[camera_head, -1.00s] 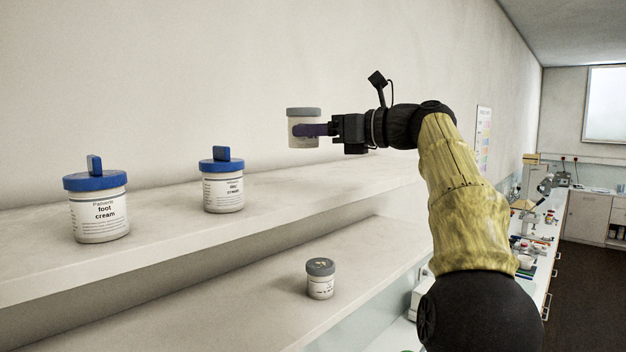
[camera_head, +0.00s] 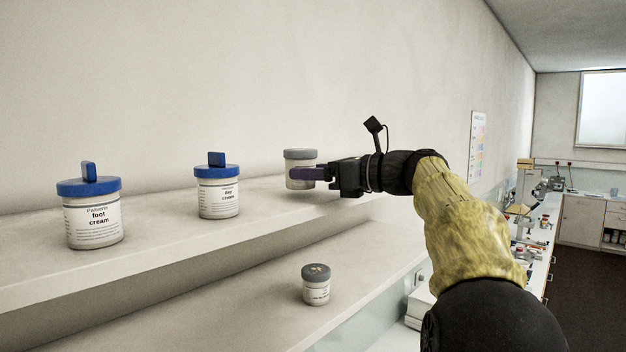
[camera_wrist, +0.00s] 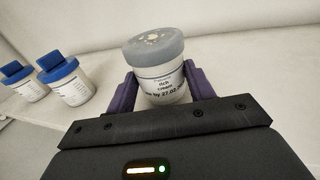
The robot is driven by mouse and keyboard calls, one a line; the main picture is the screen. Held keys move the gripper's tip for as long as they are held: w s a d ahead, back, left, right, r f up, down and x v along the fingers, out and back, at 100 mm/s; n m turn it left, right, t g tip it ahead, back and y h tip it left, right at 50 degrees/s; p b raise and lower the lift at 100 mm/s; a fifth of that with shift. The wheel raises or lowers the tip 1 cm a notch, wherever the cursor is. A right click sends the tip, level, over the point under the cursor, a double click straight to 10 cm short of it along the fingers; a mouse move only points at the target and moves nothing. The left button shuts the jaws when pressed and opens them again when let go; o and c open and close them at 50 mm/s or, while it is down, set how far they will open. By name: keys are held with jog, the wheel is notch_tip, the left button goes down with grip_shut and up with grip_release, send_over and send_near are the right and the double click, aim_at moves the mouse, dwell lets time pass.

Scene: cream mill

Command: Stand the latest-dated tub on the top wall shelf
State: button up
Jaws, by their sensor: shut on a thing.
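My gripper (camera_head: 312,173) is shut on a white tub with a grey lid (camera_head: 300,157), over or at the top wall shelf (camera_head: 150,248). In the wrist view the same tub (camera_wrist: 158,85) stands upright between the purple fingers (camera_wrist: 160,92). Its label reads "rich cream", with a partly covered date like "by 27.02". Whether its base touches the shelf, I cannot tell. Another grey-lidded tub (camera_head: 316,287) stands on the lower shelf (camera_head: 235,315); its label is too small to read.
On the top shelf, left of my gripper, stand a blue-lidded day cream tub (camera_head: 218,192) and a larger blue-lidded foot cream tub (camera_head: 92,222). Bare shelf separates them from the held tub. The wall (camera_head: 300,80) rises behind. A cluttered bench (camera_head: 535,235) is at the right.

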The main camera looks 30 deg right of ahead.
jog(key=shift+s+a+f, duration=0.1)
jog(key=shift+s+f, duration=0.05)
jog(key=shift+f, duration=0.45)
jog(key=shift+w+f, duration=0.1)
jog(key=shift+w, duration=0.1)
jog(key=o, duration=0.7)
jog(key=shift+w, duration=0.1)
jog(key=o, duration=0.4)
jog(key=shift+a, duration=0.1)
jog(key=shift+o, duration=0.4)
jog(key=shift+s, duration=0.35)
